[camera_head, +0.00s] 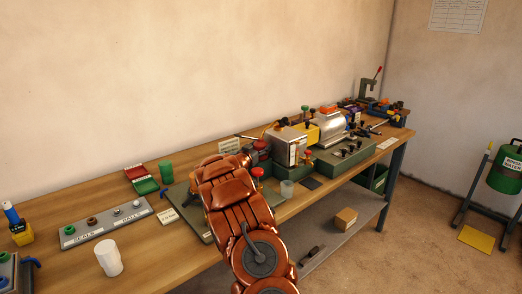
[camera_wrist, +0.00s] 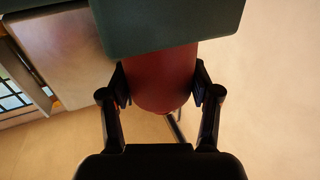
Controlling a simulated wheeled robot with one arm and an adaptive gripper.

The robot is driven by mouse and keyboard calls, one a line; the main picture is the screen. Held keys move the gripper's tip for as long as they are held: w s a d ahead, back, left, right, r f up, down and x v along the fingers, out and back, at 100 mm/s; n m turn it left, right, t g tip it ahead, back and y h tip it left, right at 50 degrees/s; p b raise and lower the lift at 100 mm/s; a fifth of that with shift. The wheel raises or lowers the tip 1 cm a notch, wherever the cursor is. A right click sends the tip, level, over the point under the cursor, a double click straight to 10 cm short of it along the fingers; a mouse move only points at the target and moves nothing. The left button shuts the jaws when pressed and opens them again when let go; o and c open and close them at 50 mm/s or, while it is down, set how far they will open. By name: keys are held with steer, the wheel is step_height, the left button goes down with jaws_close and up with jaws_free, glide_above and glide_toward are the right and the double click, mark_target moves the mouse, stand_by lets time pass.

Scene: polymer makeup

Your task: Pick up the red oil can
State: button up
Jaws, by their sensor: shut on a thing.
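In the wrist view, my gripper (camera_wrist: 160,88) has its two black fingers on either side of a red, round-ended body (camera_wrist: 163,75), which looks like the red oil can. The gripper is shut on it. A dark green slab (camera_wrist: 170,25) covers the upper part of the red body in that view, so its full shape is hidden. In the head view, my copper-coloured arm reaches over the bench and hides most of my gripper and what it holds. Small red parts show beside the arm's far end, but I cannot tell which is the can.
The wooden bench (camera_head: 150,237) runs along the wall. A metal-and-green machine (camera_head: 333,128) stands just right of my gripper. A white cup (camera_head: 108,258) and a seals-and-balls tray (camera_head: 105,223) stand to the left.

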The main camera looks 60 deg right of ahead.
steer(key=c, duration=0.4)
steer(key=shift+r, duration=0.1)
